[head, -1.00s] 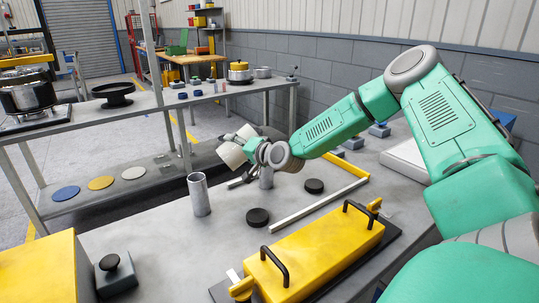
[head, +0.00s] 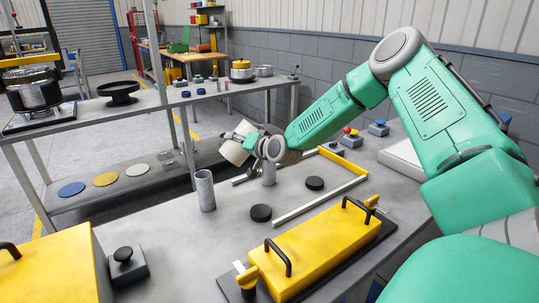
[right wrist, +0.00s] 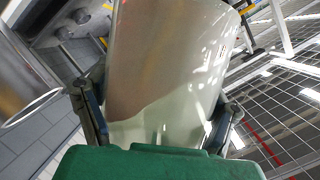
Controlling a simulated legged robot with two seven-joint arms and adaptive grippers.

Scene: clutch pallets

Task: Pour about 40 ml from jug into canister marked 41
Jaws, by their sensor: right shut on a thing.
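A pale, off-white jug (head: 234,152) is held tilted above the bench, behind the canisters. My right gripper (head: 250,146) is shut on the jug; the right wrist view shows a finger on each side of the jug (right wrist: 165,60). Two grey cylindrical canisters stand upright on the bench: a nearer one (head: 204,190) and a farther one (head: 268,174), partly hidden by my right wrist. I cannot read a number on either one. A large metallic round rim (right wrist: 35,108) shows left of the jug in the right wrist view. No falling stream is visible. My left gripper is not in view.
Two black discs (head: 260,213) (head: 314,183) lie near the canisters. A yellow box with black handles (head: 318,250) fills the bench front. Another yellow box (head: 55,268) and a small black-knobbed block (head: 126,266) stand at left. A shelf (head: 140,108) with pots stands behind.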

